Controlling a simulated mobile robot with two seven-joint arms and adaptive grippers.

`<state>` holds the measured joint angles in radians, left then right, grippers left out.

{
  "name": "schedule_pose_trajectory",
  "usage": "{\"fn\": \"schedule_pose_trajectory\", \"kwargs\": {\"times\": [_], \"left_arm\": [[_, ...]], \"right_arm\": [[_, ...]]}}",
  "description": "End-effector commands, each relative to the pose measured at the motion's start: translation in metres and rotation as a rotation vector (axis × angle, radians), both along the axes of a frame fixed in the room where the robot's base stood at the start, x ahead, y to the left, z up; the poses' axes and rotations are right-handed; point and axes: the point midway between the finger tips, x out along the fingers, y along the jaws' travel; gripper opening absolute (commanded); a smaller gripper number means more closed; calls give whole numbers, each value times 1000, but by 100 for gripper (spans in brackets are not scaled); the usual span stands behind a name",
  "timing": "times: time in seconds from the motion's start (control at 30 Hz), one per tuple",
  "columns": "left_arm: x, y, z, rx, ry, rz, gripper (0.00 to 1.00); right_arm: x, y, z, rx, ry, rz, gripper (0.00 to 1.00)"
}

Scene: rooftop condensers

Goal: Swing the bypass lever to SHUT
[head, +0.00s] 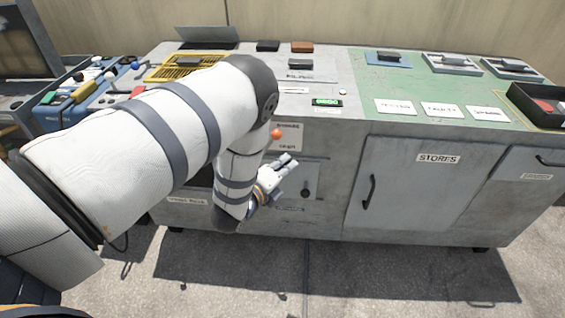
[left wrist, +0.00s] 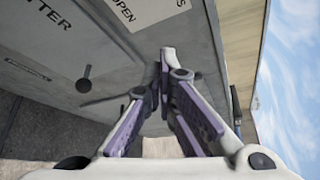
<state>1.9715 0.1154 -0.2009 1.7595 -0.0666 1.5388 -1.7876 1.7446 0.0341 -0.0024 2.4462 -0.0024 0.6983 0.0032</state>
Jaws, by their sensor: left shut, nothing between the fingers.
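An orange ball (head: 277,133), which looks like the knob of the bypass lever, shows beside my left forearm on the cabinet front. The lever's arm is hidden or too small to make out. A pale label plate (head: 289,143) is behind it; in the left wrist view the label (left wrist: 150,9) reads OPEN, partly cut off. My left gripper (head: 289,162) is shut and empty, below and right of the ball and apart from it, in front of the cabinet panel. Its fingers (left wrist: 165,58) meet at the tips in the left wrist view. My right gripper is not in view.
A dark round knob (head: 306,193) sits on the panel right of my gripper; it also shows in the left wrist view (left wrist: 83,86). The STORES door (head: 410,185) has a protruding handle. The countertop carries cards and small blocks. Open floor lies in front.

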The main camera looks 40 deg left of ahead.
Motion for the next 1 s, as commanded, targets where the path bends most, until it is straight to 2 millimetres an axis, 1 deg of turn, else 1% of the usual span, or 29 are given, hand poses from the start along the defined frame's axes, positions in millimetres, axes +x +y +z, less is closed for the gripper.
{"fn": "schedule_pose_trajectory", "kwargs": {"times": [0.03,0.3,0.33,0.4,0.5,0.6,1.0], "left_arm": [[10,1,-6,0,1,1,0],[66,7,-19,0,3,2,0],[62,15,-11,1,2,6,0],[58,24,-2,0,-1,5,0],[54,33,3,-1,-1,3,0],[52,39,4,-1,0,3,0],[51,40,2,-3,2,1,0]], "right_arm": [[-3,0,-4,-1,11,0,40],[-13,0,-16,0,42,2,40],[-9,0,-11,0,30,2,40],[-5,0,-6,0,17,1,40],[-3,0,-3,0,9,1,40],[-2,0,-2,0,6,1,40],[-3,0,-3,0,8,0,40]]}}
